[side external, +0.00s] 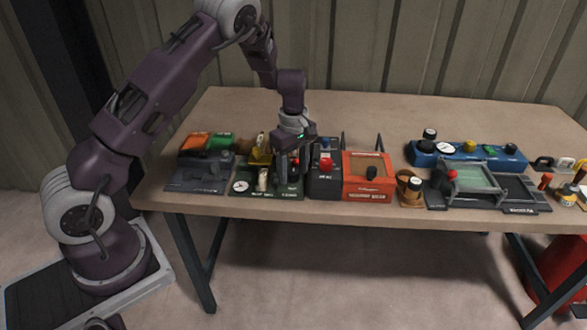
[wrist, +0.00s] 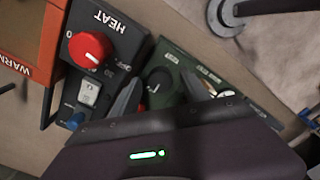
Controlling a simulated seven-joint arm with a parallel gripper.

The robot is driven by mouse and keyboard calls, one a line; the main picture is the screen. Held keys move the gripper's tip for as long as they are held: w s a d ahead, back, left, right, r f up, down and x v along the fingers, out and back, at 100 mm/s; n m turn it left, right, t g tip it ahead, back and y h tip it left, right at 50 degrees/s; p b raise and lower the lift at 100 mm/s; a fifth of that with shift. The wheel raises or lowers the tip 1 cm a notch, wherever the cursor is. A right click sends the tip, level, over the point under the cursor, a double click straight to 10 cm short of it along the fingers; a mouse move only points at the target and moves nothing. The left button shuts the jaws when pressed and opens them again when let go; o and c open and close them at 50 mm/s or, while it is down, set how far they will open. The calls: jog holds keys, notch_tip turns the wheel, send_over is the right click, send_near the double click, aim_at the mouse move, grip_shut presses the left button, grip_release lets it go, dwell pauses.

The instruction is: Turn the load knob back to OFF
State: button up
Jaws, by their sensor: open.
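A green panel (side external: 265,192) stands near the table's front left, with a white dial (side external: 240,186) and a cream piece on it. The wrist view shows this green panel (wrist: 190,58) upside down, with a dark round knob (wrist: 157,82) on it. This knob may be the load knob; its label is too small to read. My gripper (wrist: 161,80) is open, with one finger on each side of the dark knob. I cannot tell whether they touch it. In the side view my gripper (side external: 288,172) points down over the panel's right part and hides the knob.
Right of the green panel is a dark HEAT box with a red knob (wrist: 88,49), close beside one finger. An orange box (side external: 368,176) follows. Several other panels line the table to both sides. The back of the table (side external: 350,108) is clear.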

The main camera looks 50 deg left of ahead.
aim_at(294, 172)
notch_tip(294, 172, up, 7)
jog(key=shift+f, duration=0.1)
jog(key=shift+d+r, duration=0.1)
jog(key=shift+r, duration=0.3)
jog(key=s+d+r+m+t+h, duration=0.1)
jog(key=s+d+r+m, duration=0.3)
jog(key=s+r, duration=0.35)
jog(key=s+d+r+m+t, duration=0.2)
jog(key=s+d+r+m, duration=0.35)
jog(key=r, duration=0.35)
jog(key=s+d+r+m+t+y, duration=0.1)
jog(key=s+m, duration=0.7)
jog(key=s, duration=0.9)
jog(key=shift+d+r+m+t, duration=0.15)
jog(key=shift+d+m+t, duration=0.3)
jog(key=shift+t, duration=0.35)
jog(key=shift+w, duration=0.1)
jog(key=shift+c, duration=0.2)
